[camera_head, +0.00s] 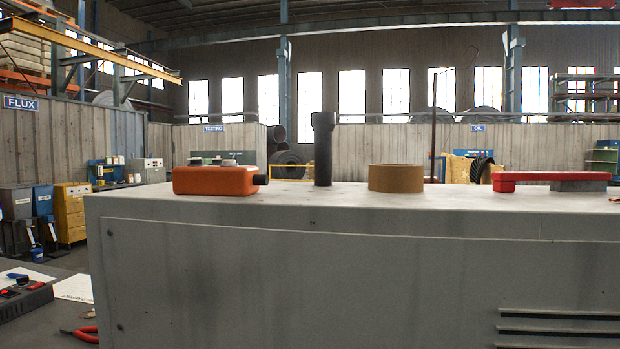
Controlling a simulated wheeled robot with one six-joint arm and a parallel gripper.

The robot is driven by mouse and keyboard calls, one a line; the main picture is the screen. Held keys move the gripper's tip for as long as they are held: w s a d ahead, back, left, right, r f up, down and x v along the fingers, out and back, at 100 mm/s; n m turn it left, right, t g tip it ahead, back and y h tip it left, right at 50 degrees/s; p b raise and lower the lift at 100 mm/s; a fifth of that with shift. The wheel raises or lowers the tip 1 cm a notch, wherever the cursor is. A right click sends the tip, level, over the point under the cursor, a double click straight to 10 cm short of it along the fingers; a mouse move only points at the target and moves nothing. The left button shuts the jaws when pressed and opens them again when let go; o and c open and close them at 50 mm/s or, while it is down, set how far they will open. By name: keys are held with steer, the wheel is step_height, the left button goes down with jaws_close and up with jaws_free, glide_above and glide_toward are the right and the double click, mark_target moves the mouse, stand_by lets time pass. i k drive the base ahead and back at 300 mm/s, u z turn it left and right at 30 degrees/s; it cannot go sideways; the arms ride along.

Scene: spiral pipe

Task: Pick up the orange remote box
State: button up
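The orange remote box (214,181) lies on the flat top of a grey metal cabinet (300,265), left of the middle in the head view. It has several dark and pale knobs on its upper side and a black plug-like end at its right. Nothing touches it from above. My gripper is not in view, so where it is relative to the box and whether it is open cannot be seen.
On the cabinet top, right of the box, stand a black cylinder (323,149), a brown tape roll (396,178) and a red-handled tool (550,178). A lower surface at the left holds red-handled pliers (80,334) and a dark device (24,298).

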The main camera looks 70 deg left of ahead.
mark_target(230, 180)
steer(key=i, duration=0.35)
steer(key=u, duration=2.95)
